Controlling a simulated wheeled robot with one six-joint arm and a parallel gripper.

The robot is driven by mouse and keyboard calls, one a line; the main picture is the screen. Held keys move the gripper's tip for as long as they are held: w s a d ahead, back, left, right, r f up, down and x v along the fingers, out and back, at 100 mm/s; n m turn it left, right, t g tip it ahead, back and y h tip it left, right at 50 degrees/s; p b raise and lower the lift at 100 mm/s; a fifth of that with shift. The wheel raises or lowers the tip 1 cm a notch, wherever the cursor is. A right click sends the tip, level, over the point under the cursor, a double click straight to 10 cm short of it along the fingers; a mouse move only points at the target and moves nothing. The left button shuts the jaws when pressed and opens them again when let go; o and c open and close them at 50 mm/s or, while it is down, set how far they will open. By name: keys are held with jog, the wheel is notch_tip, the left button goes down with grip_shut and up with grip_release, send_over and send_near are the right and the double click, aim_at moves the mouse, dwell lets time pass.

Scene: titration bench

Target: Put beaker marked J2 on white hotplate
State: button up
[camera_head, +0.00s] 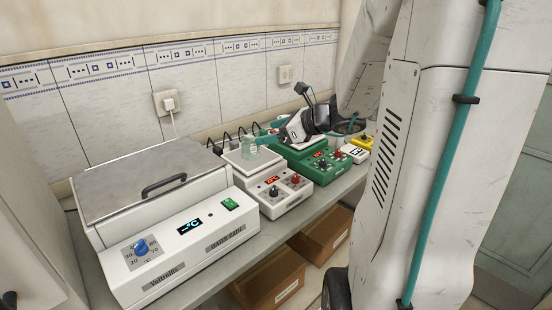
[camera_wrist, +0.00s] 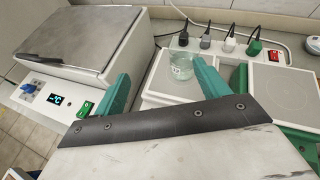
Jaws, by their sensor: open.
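A clear glass beaker (camera_head: 249,147) stands upright on the top plate of the white hotplate (camera_head: 284,199). The beaker (camera_wrist: 181,67) and the white hotplate (camera_wrist: 156,83) also show in the wrist view; no marking on the glass is readable. My gripper (camera_wrist: 163,71) is open, with teal fingers spread to the left and right. The right finger is close to the beaker's right side; I cannot tell if it touches. The left finger is well apart from the glass. Nothing is held in the jaws.
A large water bath (camera_head: 165,240) with a metal lid stands left of the white hotplate. A green hotplate (camera_head: 325,168) is to its right, with a yellow device (camera_head: 364,141) beyond. A power strip (camera_wrist: 222,43) with plugs lies behind. Cardboard boxes (camera_head: 272,280) sit under the bench.

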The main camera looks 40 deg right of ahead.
jog(key=s+a+r+n+g+y, duration=0.1)
jog(key=s+a+n+g, duration=0.35)
jog(key=a+n, duration=0.35)
jog(key=s+a+r+n+g+y, duration=0.1)
jog(key=s+a+n+g, duration=0.2)
jog(key=s+a+n, duration=0.55)
jog(key=s+a+n+g+h, duration=0.2)
jog(key=s+n+h, duration=0.5)
jog(key=s+n, duration=0.4)
jog(key=n+g, duration=0.1)
jog(key=n, duration=0.2)
jog(key=shift+a+f, duration=0.15)
jog(key=shift+f, duration=0.1)
jog(key=shift+s, duration=0.1)
